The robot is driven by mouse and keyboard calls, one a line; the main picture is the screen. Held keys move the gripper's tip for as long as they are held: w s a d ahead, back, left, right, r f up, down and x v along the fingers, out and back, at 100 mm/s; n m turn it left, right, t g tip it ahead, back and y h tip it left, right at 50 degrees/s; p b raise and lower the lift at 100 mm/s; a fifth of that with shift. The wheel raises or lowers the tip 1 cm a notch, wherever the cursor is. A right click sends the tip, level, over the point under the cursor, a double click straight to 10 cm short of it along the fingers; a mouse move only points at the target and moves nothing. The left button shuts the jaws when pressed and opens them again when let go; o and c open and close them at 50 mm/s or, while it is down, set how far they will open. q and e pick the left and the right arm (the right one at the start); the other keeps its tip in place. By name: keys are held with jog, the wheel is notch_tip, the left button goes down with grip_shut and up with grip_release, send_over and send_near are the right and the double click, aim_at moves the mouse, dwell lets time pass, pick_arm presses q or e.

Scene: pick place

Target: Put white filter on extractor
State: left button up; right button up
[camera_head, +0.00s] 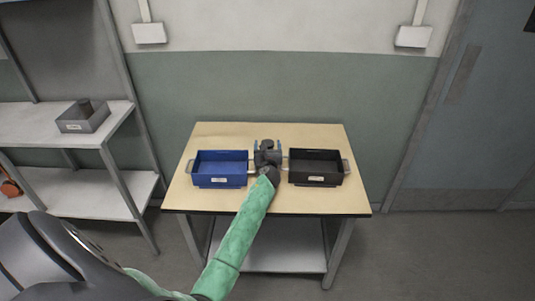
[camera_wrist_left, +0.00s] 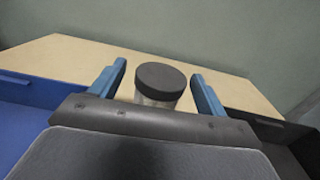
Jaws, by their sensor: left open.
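My left gripper (camera_head: 267,146) reaches over the table between the two bins, its blue fingers open. In the left wrist view the open fingers (camera_wrist_left: 158,70) stand on either side of a round container with a dark lid (camera_wrist_left: 160,77) and a pale greyish body (camera_wrist_left: 155,102). Gaps show between it and both fingers, so it is not gripped. Its lower part is hidden behind the gripper body. I cannot make out a white filter, and I cannot tell whether this container is the extractor. My right gripper is not in view.
A blue bin (camera_head: 219,155) stands left of the gripper and a black bin (camera_head: 316,154) right of it, both close. The wooden table (camera_head: 225,132) is clear behind and in front of them. A metal shelf (camera_head: 107,115) at the left holds a grey bin (camera_head: 75,126).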

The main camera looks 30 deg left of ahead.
pick_arm(q)
jog(key=c, duration=1)
jog(key=shift+c, duration=0.9)
jog(key=shift+r, duration=0.15)
